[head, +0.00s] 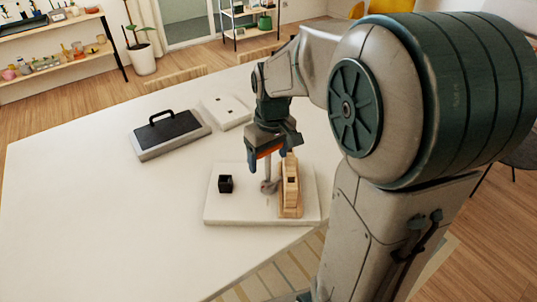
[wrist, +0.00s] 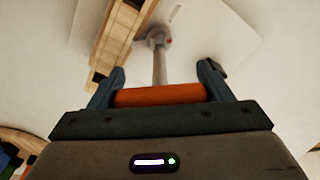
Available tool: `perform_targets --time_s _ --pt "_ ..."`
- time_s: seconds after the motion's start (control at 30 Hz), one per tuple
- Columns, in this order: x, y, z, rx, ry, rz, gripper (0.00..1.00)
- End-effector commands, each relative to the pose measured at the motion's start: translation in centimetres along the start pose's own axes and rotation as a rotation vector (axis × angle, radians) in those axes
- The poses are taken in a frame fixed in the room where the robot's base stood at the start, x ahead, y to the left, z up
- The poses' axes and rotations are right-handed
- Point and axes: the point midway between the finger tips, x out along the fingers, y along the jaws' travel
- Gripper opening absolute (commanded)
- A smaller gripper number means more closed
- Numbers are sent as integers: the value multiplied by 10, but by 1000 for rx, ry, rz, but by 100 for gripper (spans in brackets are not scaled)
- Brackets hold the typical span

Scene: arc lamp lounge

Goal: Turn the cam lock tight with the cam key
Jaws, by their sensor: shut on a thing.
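My gripper (head: 265,148) is above the white board (head: 245,213) on the table. It is shut on the orange handle of the cam key (wrist: 160,95), which lies across between the two fingers. The key's grey shaft (wrist: 159,66) runs down from the handle to the grey round cam lock (wrist: 157,36), beside a wooden piece (head: 291,190). The cam lock also shows in the head view (head: 268,187). The shaft's lower end meets the lock in the picture; I cannot tell how far it is seated. A reddish mark shows beside the lock in the wrist view.
A small black open box (head: 225,183) stands on the board's left part. Behind are a grey case with a dark top and handle (head: 168,133) and a white plate with dark holes (head: 228,111). The table (head: 80,215) is clear at left and front.

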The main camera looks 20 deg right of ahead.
Motion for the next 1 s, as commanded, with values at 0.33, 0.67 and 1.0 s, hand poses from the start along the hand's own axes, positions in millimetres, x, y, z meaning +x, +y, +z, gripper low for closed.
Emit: perform_targets --time_s 0.33,0.67,1.0 --pt "2 0 0 0 -1 0 46" --pt "6 0 1 0 -3 -1 46" --pt "9 -1 3 1 -9 -4 46"
